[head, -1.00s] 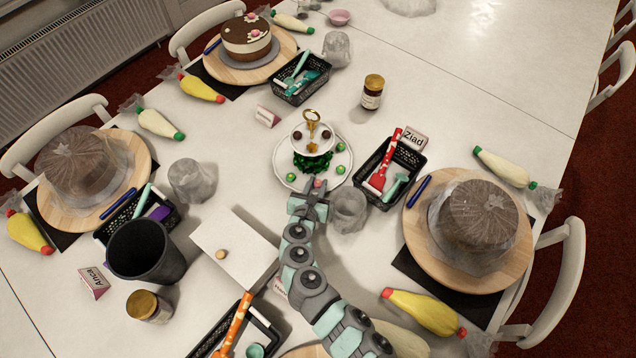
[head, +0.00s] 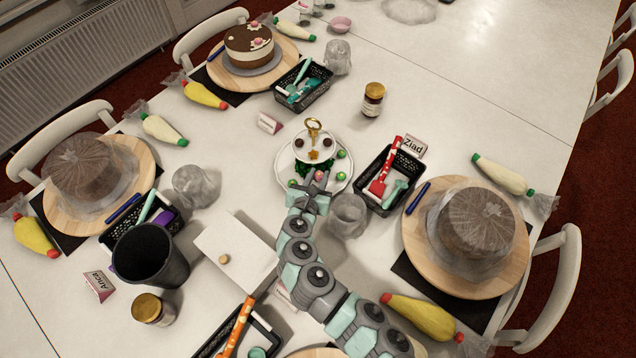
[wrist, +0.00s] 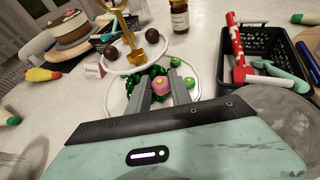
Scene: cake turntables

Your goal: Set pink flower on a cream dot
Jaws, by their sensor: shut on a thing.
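My gripper (head: 316,183) reaches over the front of a two-tier white stand (head: 283,166). In the wrist view its grey fingers (wrist: 162,92) are shut on a small round pink piece (wrist: 162,85), apparently the pink flower. It is low, at the stand's lower plate, and I cannot tell whether it still touches the plate. The pink piece also shows as a small spot in the head view (head: 318,176). A brown and cream cake (head: 248,50) at the back left carries pink flowers and pale dots on top; the dots are too small to make out well.
Green balls (head: 341,176) lie on the lower plate, and a gold handle (head: 313,128) rises from the stand. A jar (head: 372,99) stands behind. A white box (head: 236,250) lies front left.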

